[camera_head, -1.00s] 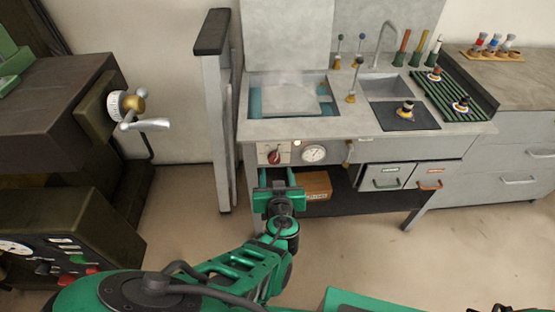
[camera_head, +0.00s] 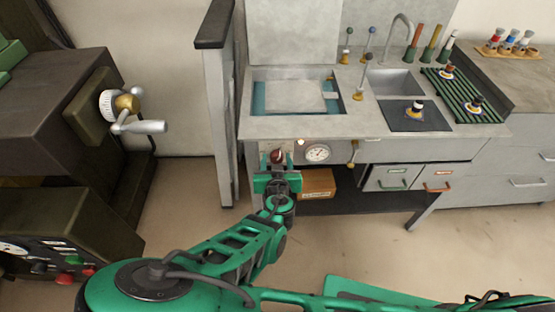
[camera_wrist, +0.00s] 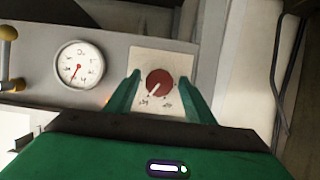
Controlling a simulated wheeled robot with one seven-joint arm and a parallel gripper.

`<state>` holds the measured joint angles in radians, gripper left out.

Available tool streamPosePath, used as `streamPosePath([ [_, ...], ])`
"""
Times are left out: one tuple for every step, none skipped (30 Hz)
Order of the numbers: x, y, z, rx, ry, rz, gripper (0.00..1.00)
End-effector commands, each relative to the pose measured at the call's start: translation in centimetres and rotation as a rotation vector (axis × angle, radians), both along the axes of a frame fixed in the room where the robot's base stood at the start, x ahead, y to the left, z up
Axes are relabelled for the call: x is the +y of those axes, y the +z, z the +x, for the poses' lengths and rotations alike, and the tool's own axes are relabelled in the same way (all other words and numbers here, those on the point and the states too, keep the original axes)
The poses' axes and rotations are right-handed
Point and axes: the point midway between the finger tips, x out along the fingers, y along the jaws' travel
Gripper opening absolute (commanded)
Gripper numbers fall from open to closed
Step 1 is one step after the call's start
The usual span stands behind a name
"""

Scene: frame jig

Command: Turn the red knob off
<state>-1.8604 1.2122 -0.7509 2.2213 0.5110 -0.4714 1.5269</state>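The red knob (camera_wrist: 160,83) is on a pale square plate (camera_wrist: 161,62) on the workbench's front panel. It has a white pointer line, which slants toward the lower left in the wrist view. In the head view the knob (camera_head: 277,156) shows just beyond my gripper (camera_head: 277,165). In the wrist view my gripper (camera_wrist: 160,95) is open, with one green finger on each side of the knob. The fingers look apart from it, with visible gaps. The markings below the knob are too small to read surely.
A round dial gauge (camera_head: 317,153) sits right of the knob, with a small lit lamp (camera_head: 299,142) between them. A brass-handled lever (camera_head: 353,154) hangs farther right. A grey upright post (camera_head: 217,110) stands left. A cardboard box (camera_head: 317,183) lies on the shelf below.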

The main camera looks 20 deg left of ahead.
Motion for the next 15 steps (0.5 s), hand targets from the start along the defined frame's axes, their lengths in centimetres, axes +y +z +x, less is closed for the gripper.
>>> streamPosePath([
  [-0.13, 0.00, 0.06, 0.000, -0.002, -0.001, 0.36],
  [-0.13, 0.00, 0.06, 0.000, -0.002, -0.001, 0.29],
  [-0.13, 0.00, 0.06, 0.000, -0.002, -0.001, 0.19],
  [-0.12, 0.00, 0.06, 0.000, -0.002, -0.001, 0.12],
  [-0.11, 0.01, 0.05, 0.000, -0.001, 0.000, 0.10],
  [-0.15, 0.01, 0.09, 0.000, -0.002, 0.000, 0.10],
  [-0.16, 0.01, 0.10, 0.000, -0.003, 0.000, 0.10],
  [-0.17, 0.01, 0.10, 0.000, -0.003, -0.001, 0.10],
  [-0.17, 0.02, 0.11, -0.001, -0.003, -0.002, 0.10],
  [-0.17, 0.03, 0.12, -0.002, -0.004, -0.003, 0.10],
  [-0.18, 0.04, 0.12, -0.003, -0.004, -0.006, 0.10],
  [-0.19, 0.05, 0.14, -0.005, -0.004, -0.012, 0.10],
  [-0.19, 0.05, 0.14, -0.007, -0.004, -0.017, 0.10],
  [-0.19, 0.05, 0.14, -0.008, -0.004, -0.024, 0.10],
  [-0.17, 0.01, 0.13, -0.012, -0.005, -0.036, 0.10],
])
